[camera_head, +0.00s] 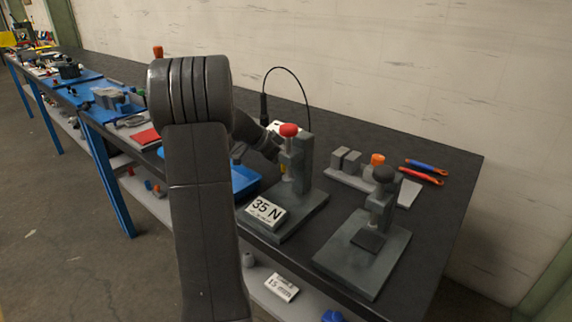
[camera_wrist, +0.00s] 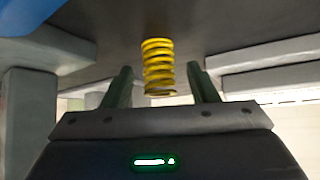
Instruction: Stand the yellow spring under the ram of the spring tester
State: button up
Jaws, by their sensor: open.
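The yellow spring (camera_wrist: 158,68) is upright between the two fingers of my gripper (camera_wrist: 159,75) in the wrist view. Its far end meets a dark surface, and a gap shows on each side of it. My gripper is open around it. In the head view a small bit of the yellow spring (camera_head: 283,168) shows beside the spring tester (camera_head: 304,160), below its red knob. My gripper (camera_head: 277,155) is at the left of the tester's post. I cannot tell whether the spring is centred under the ram.
A 35 N sign (camera_head: 265,212) stands at the front of the tester. A second press with a black knob (camera_head: 384,174) stands to the right. A blue bin (camera_head: 243,179) is at the left. Grey blocks (camera_head: 345,160) and red and blue pliers (camera_head: 424,172) lie behind.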

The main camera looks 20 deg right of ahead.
jog(key=shift+d+f, duration=0.4)
jog(key=c, duration=1.1)
jog(key=shift+c, duration=0.2)
